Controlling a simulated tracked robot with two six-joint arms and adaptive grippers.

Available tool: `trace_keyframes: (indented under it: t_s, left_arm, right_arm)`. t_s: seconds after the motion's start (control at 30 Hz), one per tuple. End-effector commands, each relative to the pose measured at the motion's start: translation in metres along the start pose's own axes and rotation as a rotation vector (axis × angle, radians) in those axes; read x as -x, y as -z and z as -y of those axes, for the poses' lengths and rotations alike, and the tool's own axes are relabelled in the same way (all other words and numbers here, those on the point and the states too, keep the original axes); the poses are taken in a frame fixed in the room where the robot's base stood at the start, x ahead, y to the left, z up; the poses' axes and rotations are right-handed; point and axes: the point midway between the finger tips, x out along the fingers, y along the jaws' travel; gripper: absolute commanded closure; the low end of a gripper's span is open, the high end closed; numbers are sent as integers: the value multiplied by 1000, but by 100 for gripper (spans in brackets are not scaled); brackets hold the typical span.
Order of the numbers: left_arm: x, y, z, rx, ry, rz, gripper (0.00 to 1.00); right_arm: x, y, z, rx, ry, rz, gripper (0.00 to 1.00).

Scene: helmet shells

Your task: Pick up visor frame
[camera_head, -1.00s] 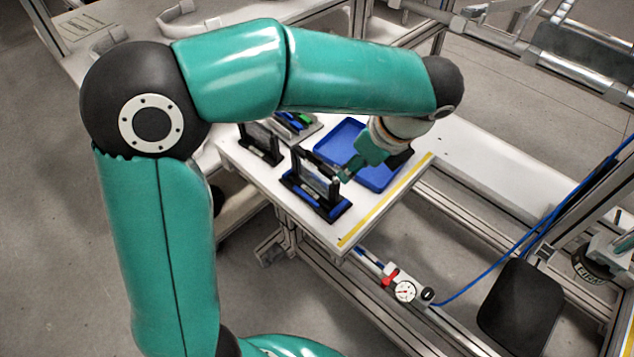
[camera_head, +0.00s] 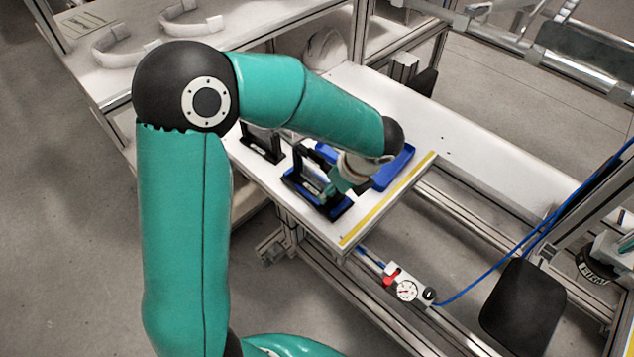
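The visor frame appears to be the dark upright frame (camera_head: 299,160) standing in a blue and black holder (camera_head: 337,211) near the front of the white bench. My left arm reaches over from the left and down to it. My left gripper (camera_head: 331,190) is at the right side of the frame, low over the holder, and covers part of both. The fingertips are too small and hidden to show whether they are apart or closed on the frame.
A blue tray (camera_head: 397,167) lies behind the gripper, partly covered by my arm. A second dark holder (camera_head: 262,152) stands to the left. A yellow stripe (camera_head: 390,197) runs along the bench's right edge. White headbands (camera_head: 190,22) lie on the rear bench; free bench surface extends to the right.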

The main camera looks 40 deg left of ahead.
Motion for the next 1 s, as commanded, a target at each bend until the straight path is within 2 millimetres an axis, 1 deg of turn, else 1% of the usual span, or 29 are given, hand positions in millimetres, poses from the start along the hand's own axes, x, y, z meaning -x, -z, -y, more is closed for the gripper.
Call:
trace_keyframes:
  t_s: [0.07,0.23,0.27,0.5,0.53,1.0]
  left_arm:
    - [-3,0,0,0,1,0,55]
    - [-3,0,0,1,1,0,55]
    - [-3,0,0,1,1,0,56]
    - [-3,0,0,1,1,0,96]
    - [-3,0,0,1,1,0,100]
    - [0,-2,1,2,3,1,100]
  right_arm:
    - [0,0,0,0,0,0,26]
    - [0,0,0,0,0,0,26]
    - [0,0,0,0,0,0,26]
    - [0,0,0,0,0,0,26]
    - [0,0,0,0,0,0,26]
    - [0,0,0,0,0,0,26]
